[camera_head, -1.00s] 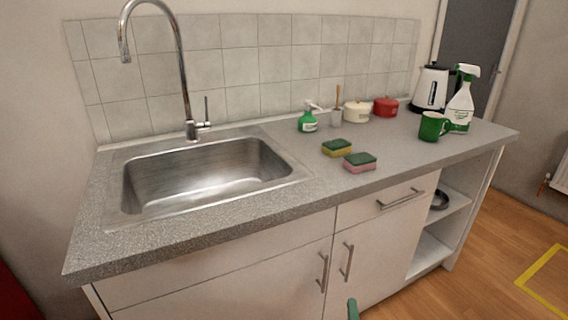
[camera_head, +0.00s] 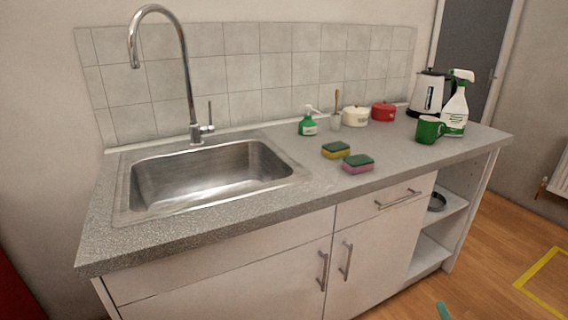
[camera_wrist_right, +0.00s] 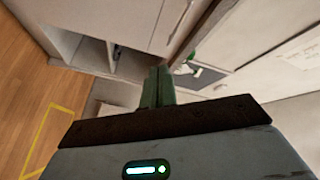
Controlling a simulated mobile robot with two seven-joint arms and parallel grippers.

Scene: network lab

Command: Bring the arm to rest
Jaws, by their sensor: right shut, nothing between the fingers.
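My right gripper (camera_wrist_right: 158,88) shows in the right wrist view with its two green fingers together, shut and empty. In the head view only a small green tip of it (camera_head: 443,311) shows at the bottom edge, in front of the cabinet and over the wooden floor. It touches nothing that I can see. The rest of my right arm is hidden below the head view. My left gripper is not in view.
A grey worktop (camera_head: 240,222) with a steel sink (camera_head: 205,180) stands ahead. It holds two sponges (camera_head: 357,164), a green mug (camera_head: 430,130), a spray bottle (camera_head: 455,108) and a kettle (camera_head: 428,92). Floor with yellow tape (camera_head: 537,270) is clear at right.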

